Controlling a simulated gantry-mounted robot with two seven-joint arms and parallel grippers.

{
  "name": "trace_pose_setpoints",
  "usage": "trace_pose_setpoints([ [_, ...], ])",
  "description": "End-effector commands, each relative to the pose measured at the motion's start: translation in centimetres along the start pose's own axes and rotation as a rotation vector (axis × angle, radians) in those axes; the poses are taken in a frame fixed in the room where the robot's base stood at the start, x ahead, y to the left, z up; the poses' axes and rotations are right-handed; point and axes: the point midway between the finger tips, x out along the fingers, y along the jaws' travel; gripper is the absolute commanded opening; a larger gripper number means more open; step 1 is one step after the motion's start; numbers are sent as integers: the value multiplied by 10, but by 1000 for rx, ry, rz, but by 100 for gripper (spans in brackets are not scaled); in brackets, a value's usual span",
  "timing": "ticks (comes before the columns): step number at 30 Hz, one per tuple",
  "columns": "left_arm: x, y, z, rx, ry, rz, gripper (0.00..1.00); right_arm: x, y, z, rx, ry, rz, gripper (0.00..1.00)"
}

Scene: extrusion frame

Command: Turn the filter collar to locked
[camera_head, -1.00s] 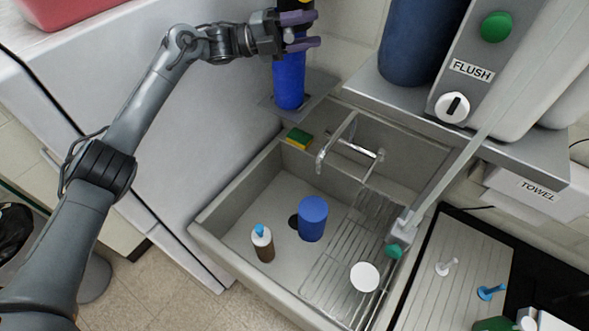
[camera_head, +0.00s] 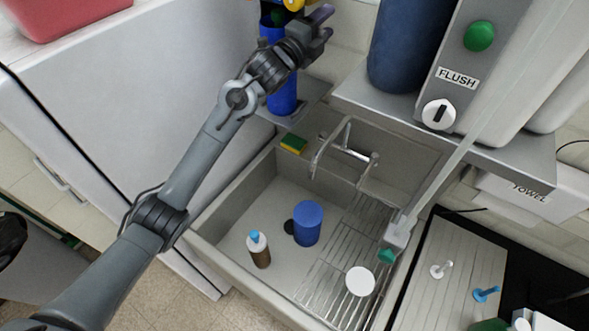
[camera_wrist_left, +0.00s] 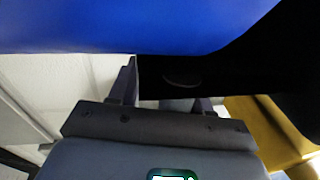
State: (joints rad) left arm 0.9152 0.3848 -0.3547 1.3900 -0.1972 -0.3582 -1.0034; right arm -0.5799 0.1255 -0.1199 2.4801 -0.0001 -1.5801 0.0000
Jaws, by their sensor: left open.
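A blue filter cylinder (camera_head: 284,98) stands upright at the top of the head view, behind the sink. A yellow part (camera_head: 293,4) shows above it, cut by the picture's edge; I cannot make out the collar's marking. My left gripper (camera_head: 324,24) is open, in front of and to the right of the cylinder's upper part, and the wrist hides some of the cylinder. In the left wrist view a large blue surface (camera_wrist_left: 150,22) lies close beyond the empty fingers (camera_wrist_left: 165,92), and a yellow part (camera_wrist_left: 268,130) is at the right. My right gripper is not in view.
The sink (camera_head: 235,205) holds a blue cup (camera_head: 307,224) and a brown bottle (camera_head: 260,252). A faucet (camera_head: 345,150) and a sponge (camera_head: 294,143) are at its back. A grey unit with a green button (camera_head: 479,36) and a knob (camera_head: 438,114) stands right of the gripper.

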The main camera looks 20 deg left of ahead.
Motion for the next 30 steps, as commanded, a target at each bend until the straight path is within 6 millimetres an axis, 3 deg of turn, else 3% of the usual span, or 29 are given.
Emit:
trace_pose_setpoints([
  [3,9,3,3,15,-91,8,48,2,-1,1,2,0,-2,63],
  [21,-104,5,-6,21,-87,8,48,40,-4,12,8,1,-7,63],
  [30,-108,64,-14,-17,-78,115,48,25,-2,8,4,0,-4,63],
])
